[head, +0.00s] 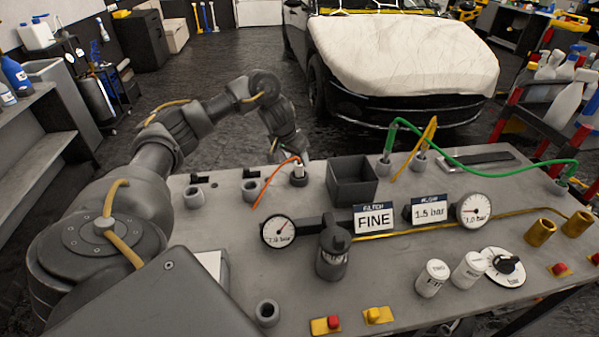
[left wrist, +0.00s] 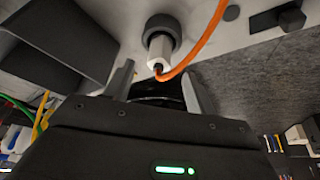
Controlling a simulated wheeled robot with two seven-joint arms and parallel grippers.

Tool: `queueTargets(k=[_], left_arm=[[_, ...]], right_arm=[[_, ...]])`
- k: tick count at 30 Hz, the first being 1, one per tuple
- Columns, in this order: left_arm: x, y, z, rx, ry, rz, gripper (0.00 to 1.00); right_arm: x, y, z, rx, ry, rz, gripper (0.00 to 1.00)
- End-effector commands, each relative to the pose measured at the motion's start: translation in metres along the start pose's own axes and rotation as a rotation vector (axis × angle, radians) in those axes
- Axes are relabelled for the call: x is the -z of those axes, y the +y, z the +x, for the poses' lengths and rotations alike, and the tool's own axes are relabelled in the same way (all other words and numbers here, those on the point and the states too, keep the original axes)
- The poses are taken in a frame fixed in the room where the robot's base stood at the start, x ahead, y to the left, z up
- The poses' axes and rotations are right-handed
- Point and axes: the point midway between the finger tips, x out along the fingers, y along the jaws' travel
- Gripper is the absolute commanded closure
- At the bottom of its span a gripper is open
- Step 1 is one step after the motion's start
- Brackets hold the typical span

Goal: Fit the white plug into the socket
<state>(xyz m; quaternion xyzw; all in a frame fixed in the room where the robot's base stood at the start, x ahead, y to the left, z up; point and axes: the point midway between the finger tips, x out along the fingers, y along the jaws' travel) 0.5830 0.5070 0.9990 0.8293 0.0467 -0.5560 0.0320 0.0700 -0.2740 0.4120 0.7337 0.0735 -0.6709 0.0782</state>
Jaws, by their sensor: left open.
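The white plug (head: 298,171), with an orange cable, stands upright in a grey round socket (head: 299,181) near the panel's back edge. In the left wrist view the white plug (left wrist: 158,47) has its end inside the dark socket ring (left wrist: 173,27). How deep it sits I cannot tell. My left gripper (head: 291,155) is right by the plug on its far side. In the left wrist view its fingers (left wrist: 160,80) are spread apart, with the plug beyond the tips and not between them. My right gripper is not in view.
A black open box (head: 352,183) stands just right of the plug. Empty grey sockets (head: 251,189) are to its left. Green (head: 455,163) and yellow (head: 427,135) cables run at the back. Gauges, a dark canister (head: 332,255) and white jars (head: 433,278) stand in front.

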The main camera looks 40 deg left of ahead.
Motion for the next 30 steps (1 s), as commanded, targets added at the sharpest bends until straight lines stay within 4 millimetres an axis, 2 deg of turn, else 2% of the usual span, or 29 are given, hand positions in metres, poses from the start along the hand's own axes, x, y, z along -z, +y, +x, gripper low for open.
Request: queueTargets(k=[5, 13, 23, 30], left_arm=[[0.0, 0.001, 0.007, 0.0, -0.001, 0.001, 0.45], [0.003, 0.002, 0.047, -0.002, -0.001, 0.001, 0.45], [0.004, 0.001, 0.052, 0.0, 0.0, 0.003, 0.45], [0.004, 0.001, 0.052, 0.0, 0.0, 0.003, 0.74]], right_arm=[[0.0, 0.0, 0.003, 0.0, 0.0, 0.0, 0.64], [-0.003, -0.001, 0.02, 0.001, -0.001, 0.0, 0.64], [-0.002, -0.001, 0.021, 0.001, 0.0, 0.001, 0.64], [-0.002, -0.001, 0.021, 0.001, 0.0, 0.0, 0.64]])
